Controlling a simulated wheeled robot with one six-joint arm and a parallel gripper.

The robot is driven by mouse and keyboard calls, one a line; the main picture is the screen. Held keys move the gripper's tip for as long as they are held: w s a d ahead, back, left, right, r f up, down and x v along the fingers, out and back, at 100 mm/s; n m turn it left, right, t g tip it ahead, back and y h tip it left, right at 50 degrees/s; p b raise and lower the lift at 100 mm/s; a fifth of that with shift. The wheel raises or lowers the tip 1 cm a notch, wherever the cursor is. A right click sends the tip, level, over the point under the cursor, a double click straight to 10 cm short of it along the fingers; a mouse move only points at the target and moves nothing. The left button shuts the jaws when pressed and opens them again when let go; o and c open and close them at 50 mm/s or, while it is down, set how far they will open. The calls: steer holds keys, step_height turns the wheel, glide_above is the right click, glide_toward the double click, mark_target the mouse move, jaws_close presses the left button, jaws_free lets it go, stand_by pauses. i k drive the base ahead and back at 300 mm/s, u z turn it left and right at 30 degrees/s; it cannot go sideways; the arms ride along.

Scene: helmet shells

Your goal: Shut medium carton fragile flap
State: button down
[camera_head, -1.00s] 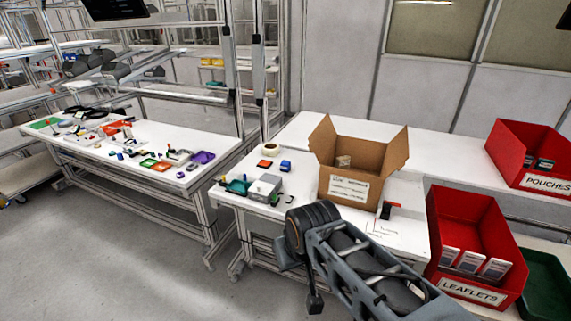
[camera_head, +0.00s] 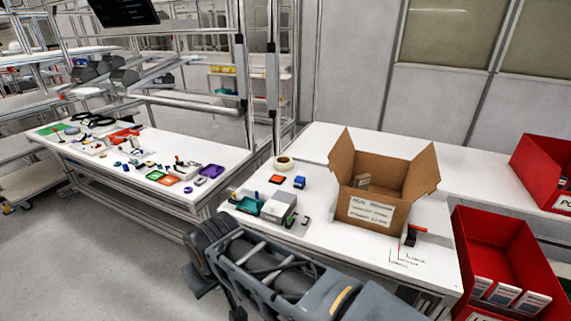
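A brown carton (camera_head: 368,206) stands upright on the white table with a white printed label on its front. Its left flap (camera_head: 341,157) and right flap (camera_head: 422,172) stand up and outward, so its top is open. A small item (camera_head: 362,181) shows inside. I cannot read which flap is marked fragile. My arm reaches in from the bottom of the view, in front of the table and to the lower left of the carton. The fingertips of my gripper do not show clearly, so its state cannot be told.
A tape roll (camera_head: 284,162), an orange item (camera_head: 276,179), a blue item (camera_head: 299,182) and a grey box (camera_head: 278,206) lie left of the carton. A red-topped tool (camera_head: 412,234) is at its front right. A red leaflet bin (camera_head: 490,250) stands further right.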

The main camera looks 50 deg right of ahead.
mark_target(340, 157)
steer(key=u, duration=0.05)
steer(key=i, duration=0.8)
steer(key=z, duration=0.95)
steer(key=i, duration=0.65)
steer(key=z, duration=0.75)
